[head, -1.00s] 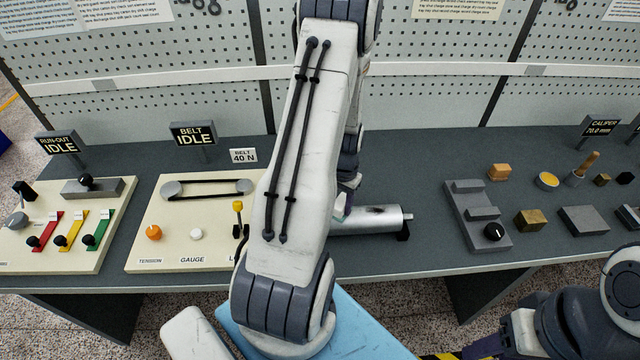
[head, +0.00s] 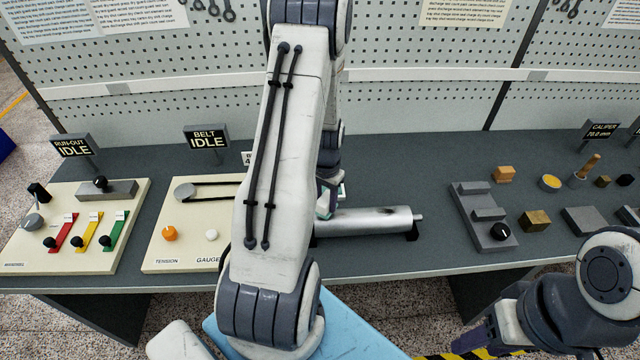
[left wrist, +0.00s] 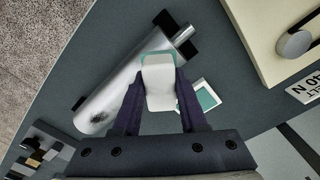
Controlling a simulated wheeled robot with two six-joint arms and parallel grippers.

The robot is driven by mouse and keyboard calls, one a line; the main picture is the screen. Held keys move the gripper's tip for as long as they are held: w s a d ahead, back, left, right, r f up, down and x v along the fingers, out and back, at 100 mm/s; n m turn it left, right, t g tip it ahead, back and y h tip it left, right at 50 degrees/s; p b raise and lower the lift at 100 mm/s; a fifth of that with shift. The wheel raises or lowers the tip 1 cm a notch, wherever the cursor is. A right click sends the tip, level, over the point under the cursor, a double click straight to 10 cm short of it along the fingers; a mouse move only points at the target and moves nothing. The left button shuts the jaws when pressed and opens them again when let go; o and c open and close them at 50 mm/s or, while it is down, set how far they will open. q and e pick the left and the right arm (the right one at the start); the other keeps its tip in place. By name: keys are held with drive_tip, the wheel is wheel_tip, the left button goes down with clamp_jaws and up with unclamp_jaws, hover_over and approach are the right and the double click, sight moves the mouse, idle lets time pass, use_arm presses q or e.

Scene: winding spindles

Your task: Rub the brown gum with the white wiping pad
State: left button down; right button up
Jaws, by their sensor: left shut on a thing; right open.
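A shiny metal spindle (head: 365,221) lies across its dark supports on the bench, and it also shows in the left wrist view (left wrist: 118,92). A dark brownish smear, the gum (left wrist: 98,117), is on the spindle towards its lower-left end in that view. My left gripper (left wrist: 155,92) is shut on the white wiping pad (left wrist: 158,98), which has a green edge. The pad overlaps the spindle near its shaft end in the wrist view, away from the smear; contact cannot be told. My right gripper (head: 472,342) is open near the bottom edge, apart from the bench things.
A white-and-green square (left wrist: 205,97) lies on the bench beside the spindle. The belt board (head: 190,225) is to the left, partly behind my left arm. A grey fixture with a black knob (head: 480,217) and several small blocks stand to the right.

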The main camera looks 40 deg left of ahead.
sight(325, 199)
use_arm(q)
wheel_tip(325, 199, up, 2)
drive_tip(key=shift+s+p, duration=0.1)
drive_tip(key=shift+p, duration=0.5)
drive_tip(key=shift+d+r+p, duration=0.1)
drive_tip(key=shift+r+p, duration=1.4)
drive_tip(key=shift+r, duration=0.4)
